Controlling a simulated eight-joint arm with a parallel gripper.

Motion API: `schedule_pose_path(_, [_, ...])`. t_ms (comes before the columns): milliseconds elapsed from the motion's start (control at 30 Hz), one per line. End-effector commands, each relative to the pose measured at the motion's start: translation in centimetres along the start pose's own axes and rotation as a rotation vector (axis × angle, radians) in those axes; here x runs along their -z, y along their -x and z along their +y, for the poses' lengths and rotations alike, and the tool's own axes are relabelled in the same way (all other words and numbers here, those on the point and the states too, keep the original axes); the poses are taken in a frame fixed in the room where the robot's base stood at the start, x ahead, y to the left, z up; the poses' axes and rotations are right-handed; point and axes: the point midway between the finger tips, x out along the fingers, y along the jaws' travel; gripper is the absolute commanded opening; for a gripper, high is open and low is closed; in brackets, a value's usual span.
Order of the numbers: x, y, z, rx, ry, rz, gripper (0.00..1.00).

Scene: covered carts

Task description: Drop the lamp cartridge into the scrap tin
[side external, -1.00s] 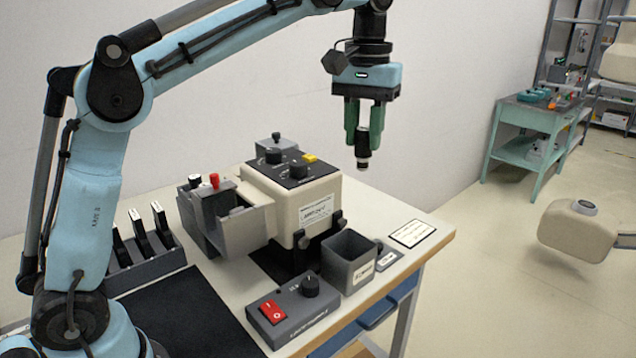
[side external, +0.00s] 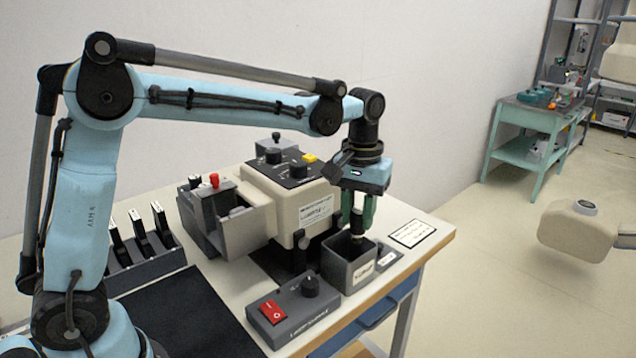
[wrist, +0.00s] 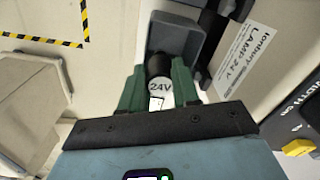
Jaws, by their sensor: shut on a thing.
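The lamp cartridge is a small cylinder with black parts and a white band marked 24V; it shows in the wrist view (wrist: 159,88) and the side view (side external: 357,226). My gripper (side external: 360,218) points down with its green fingers shut on the cartridge. In the wrist view the fingers (wrist: 160,92) press on both sides of it. The scrap tin (side external: 360,275) is a square, open grey box with a white label on its front. The cartridge's lower end is at the tin's mouth; I cannot tell how deep. The tin's grey wall shows behind the cartridge in the wrist view (wrist: 192,22).
A beige lamp housing (side external: 312,212) with black knobs stands directly left of the tin. A switch box (side external: 290,318) with a red rocker sits in front.

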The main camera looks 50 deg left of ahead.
Motion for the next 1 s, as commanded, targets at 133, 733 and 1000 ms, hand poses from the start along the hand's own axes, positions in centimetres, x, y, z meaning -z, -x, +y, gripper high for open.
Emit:
schedule_pose_path(133, [0.0,-1.8,0.0,0.0,0.0,0.0,0.01])
schedule_pose_path(733, [0.0,-4.5,0.0,0.0,0.0,0.0,0.01])
schedule_pose_path(1000, [0.0,-4.5,0.0,0.0,0.0,0.0,0.6])
